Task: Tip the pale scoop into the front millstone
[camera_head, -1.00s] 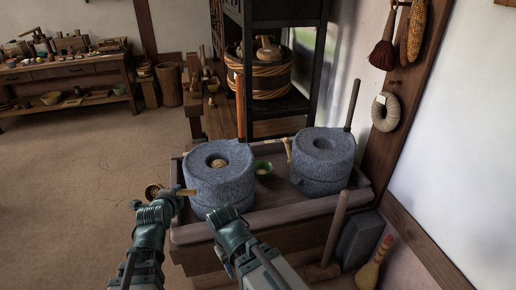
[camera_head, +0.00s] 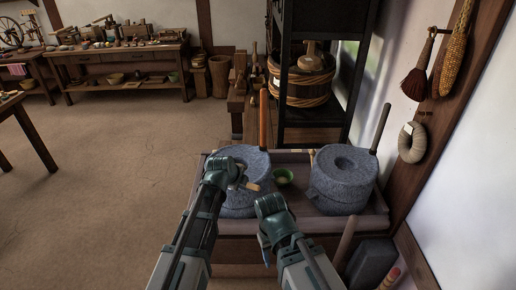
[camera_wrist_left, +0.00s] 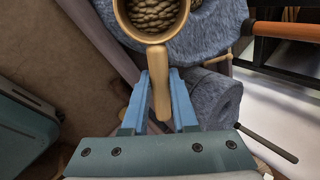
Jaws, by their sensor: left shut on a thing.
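The pale scoop (camera_wrist_left: 152,37) is full of brownish grain-like stuff in the left wrist view, its bowl looking about level. My left gripper (camera_wrist_left: 160,100) is shut on its handle. In the left wrist view the bowl overlaps this millstone (camera_wrist_left: 222,25).
A second grey millstone (camera_head: 342,184) with a dark upright handle stands to the right in the same wooden tray (camera_head: 292,226). A green bowl (camera_head: 283,177) sits between the millstones. A dark shelf frame (camera_head: 285,75) rises behind. Open floor lies to the left.

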